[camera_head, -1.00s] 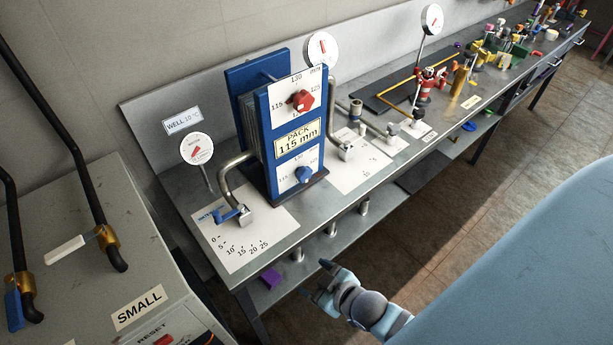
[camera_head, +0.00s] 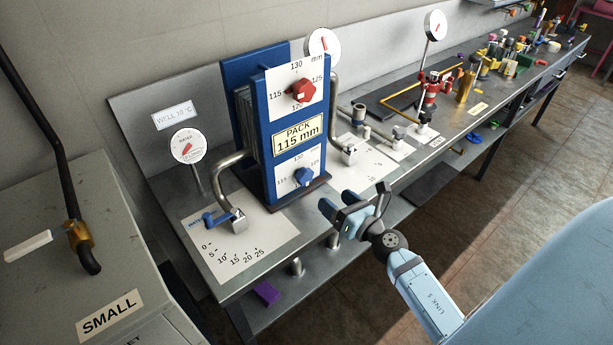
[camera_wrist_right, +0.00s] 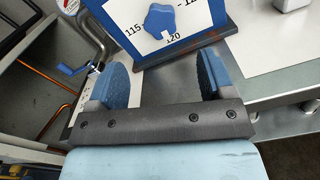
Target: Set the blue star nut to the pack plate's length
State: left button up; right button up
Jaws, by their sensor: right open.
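The blue star nut (camera_head: 303,177) sits low on the front of the blue plate pack, on a white dial with numbers around it. The pack plate (camera_head: 298,136) above it reads "PACK 115 mm". A red star nut (camera_head: 302,90) sits on the upper dial. My right gripper (camera_head: 338,208) is open and empty, in front of the bench edge, to the lower right of the blue nut and apart from it. In the right wrist view the blue star nut (camera_wrist_right: 159,20) is beyond the open fingers (camera_wrist_right: 160,85), near "115" and "120". My left gripper is not in view.
A bent pipe with a blue lever (camera_head: 220,217) stands left of the pack, and another pipe (camera_head: 345,120) right of it. A round gauge (camera_head: 188,147) stands at left. Tools and fittings crowd the bench's far right. The bench front before the pack is mostly clear.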

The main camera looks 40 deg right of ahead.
aim_at(308, 177)
jog(key=w, duration=0.8)
jog(key=w+a+p, duration=0.1)
jog(key=w, duration=0.3)
jog(key=c, duration=0.9)
